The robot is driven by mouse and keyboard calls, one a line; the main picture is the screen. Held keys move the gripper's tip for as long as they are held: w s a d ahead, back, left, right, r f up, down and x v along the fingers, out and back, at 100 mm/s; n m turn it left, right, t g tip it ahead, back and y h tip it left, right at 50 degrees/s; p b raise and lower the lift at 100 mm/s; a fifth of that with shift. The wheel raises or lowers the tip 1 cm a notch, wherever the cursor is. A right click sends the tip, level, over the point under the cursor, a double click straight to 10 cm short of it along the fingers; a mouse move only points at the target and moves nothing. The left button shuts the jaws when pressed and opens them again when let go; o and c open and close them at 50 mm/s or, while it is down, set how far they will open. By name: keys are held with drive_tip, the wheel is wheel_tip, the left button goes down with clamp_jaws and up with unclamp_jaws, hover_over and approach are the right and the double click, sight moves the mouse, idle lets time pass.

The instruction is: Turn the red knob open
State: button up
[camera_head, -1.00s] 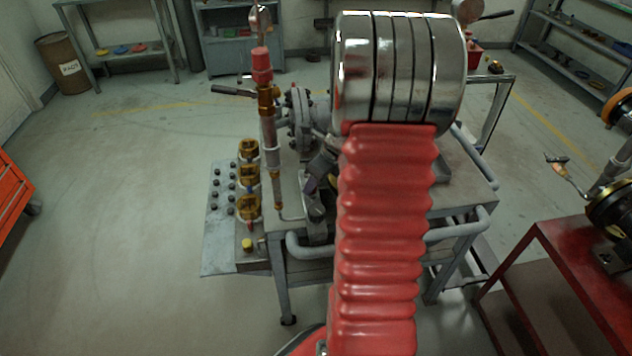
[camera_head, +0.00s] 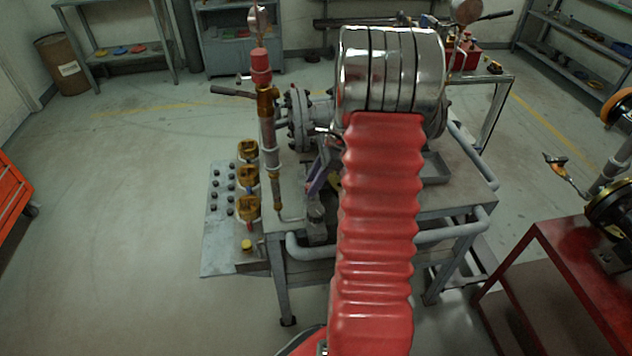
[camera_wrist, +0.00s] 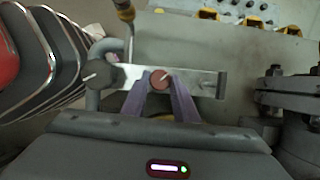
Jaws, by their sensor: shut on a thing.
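The red knob (camera_wrist: 159,79) shows in the wrist view as a small round disc with a pale line across it, on a light metal plate (camera_wrist: 208,84). My gripper (camera_wrist: 160,88) has two purple fingers, one on each side of the knob, and is shut on it. In the head view my gripper (camera_head: 318,178) is partly visible to the left of my red arm, low over the grey bench. The knob cannot be seen in the head view, where my arm and gripper hide much of that spot.
A grey bench (camera_head: 462,188) carries flanged pipework (camera_head: 299,118) and an upright pipe with a red cap (camera_head: 261,66). Yellow-brown valves (camera_head: 248,178) stand at its left. A red table (camera_head: 575,250) is at right.

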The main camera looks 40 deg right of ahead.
drive_tip(key=n, duration=0.2)
drive_tip(key=n+g, duration=0.1)
drive_tip(key=n+y, duration=0.1)
drive_tip(key=n, duration=0.1)
drive_tip(key=shift+w+n+g, duration=0.25)
drive_tip(key=shift+n+g, duration=0.05)
drive_tip(key=shift+g, duration=0.1)
drive_tip(key=shift+a+n+g, duration=0.15)
drive_tip(key=shift+n+g, duration=0.65)
drive_tip(key=shift+n, duration=1.2)
drive_tip(key=o, duration=1.1)
drive_tip(key=shift+c, duration=0.2)
drive_tip(key=shift+w+d+r, duration=0.1)
drive_tip(key=shift+d+r, duration=0.05)
drive_tip(key=shift+d, duration=0.05)
